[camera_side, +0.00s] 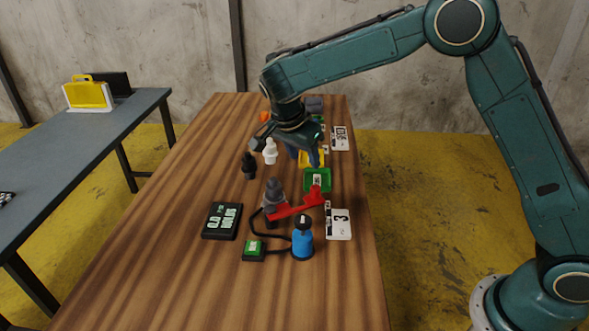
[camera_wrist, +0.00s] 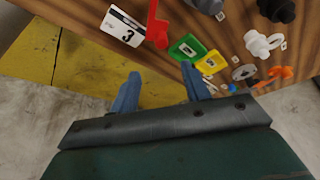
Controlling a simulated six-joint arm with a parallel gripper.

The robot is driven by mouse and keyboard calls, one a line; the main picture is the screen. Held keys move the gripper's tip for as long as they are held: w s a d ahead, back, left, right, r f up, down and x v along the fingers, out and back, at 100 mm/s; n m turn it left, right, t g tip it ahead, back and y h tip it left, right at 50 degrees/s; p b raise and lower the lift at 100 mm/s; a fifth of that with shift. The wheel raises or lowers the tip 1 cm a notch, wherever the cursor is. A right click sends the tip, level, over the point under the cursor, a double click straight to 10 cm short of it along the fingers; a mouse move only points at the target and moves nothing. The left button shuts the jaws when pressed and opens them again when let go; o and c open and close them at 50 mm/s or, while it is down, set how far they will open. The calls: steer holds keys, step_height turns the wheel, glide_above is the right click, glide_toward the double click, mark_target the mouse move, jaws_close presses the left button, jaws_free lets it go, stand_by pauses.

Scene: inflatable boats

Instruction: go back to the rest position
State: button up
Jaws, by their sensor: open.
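My gripper (camera_side: 304,155) hangs from the wrist over the far half of the wooden table, near its right edge, in the side view. In the wrist view its two blue fingers (camera_wrist: 160,86) are spread apart with nothing between them. In the side view the fingers are partly hidden among the parts behind and below them. A green tray (camera_side: 325,186) and a yellow tray (camera_side: 311,164) lie close to the fingers. They also show in the wrist view, as the green tray (camera_wrist: 178,54) and the yellow tray (camera_wrist: 206,68), beyond the fingers.
A white valve (camera_side: 270,152) and a black valve (camera_side: 249,168) stand left of my gripper. Nearer are a grey valve (camera_side: 274,192), a red wrench-like part (camera_side: 296,206), a blue pump-like part (camera_side: 302,245), a dark display (camera_side: 222,221) and a "3" card (camera_side: 340,224). The table's left side is clear.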

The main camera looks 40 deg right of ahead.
steer(key=s+d+r+n+t+y, duration=0.1)
steer(key=s+d+r+n, duration=0.25)
steer(key=s+r, duration=0.3)
steer(key=s+d+r+n+t+y, duration=0.1)
steer(key=s+d+r+n, duration=0.1)
steer(key=s+r+n, duration=0.35)
steer(key=s+n+t+y, duration=0.2)
steer(key=s+n, duration=0.5)
steer(key=s, duration=1.3)
steer(key=shift+s+a+r+t+y, duration=0.2)
steer(key=shift+a+r+t+y, duration=0.1)
steer(key=shift+t, duration=0.1)
